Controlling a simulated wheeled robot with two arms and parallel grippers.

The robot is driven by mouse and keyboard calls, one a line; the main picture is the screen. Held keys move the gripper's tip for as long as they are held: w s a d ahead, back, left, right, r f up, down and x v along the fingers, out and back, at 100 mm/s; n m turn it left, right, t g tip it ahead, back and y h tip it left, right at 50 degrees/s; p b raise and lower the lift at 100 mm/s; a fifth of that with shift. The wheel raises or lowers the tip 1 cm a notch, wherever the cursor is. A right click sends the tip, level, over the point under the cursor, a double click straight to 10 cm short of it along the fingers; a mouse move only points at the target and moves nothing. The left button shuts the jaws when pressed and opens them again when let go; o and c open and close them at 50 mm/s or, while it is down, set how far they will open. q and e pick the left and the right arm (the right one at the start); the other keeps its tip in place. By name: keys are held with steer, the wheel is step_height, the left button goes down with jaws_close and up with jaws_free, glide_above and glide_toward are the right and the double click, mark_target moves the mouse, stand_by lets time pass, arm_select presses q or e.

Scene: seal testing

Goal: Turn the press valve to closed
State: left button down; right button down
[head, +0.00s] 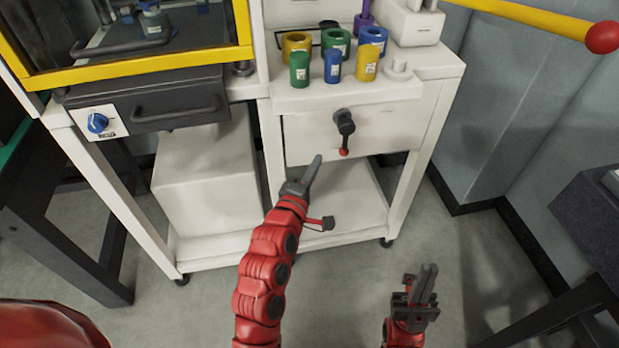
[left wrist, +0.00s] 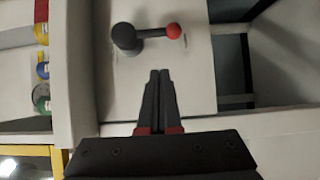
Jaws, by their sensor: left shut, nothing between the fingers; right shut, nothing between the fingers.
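The press valve (head: 344,122) is a dark grey knob with a short lever ending in a red ball, on the white front panel of the cart. Its lever points down in the head view. In the left wrist view the valve (left wrist: 124,36) has its lever pointing right. My left gripper (head: 316,160) is shut and empty, below and left of the red ball, apart from it. In the left wrist view its fingertips (left wrist: 160,74) are just below the lever. My right gripper (head: 430,268) is shut and empty, low on the right, away from the cart.
Several coloured cylinders and rings (head: 332,66) stand on the cart top above the valve. A blue dial (head: 97,122) is at the left. A yellow bar with a red ball (head: 602,37) reaches across the upper right. The lower shelf (head: 350,205) has free room.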

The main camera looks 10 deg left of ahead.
mark_target(344, 136)
arm_select(q)
steer(key=w+d, duration=0.4)
steer(key=shift+w+d, duration=0.15)
steer(key=shift+w, duration=0.25)
steer(key=shift+f+b, duration=0.1)
steer(key=shift+b, duration=0.2)
steer(key=shift+d+f+n+b, duration=0.1)
steer(key=shift+d+n+b, duration=0.05)
steer(key=shift+n+b, duration=0.2)
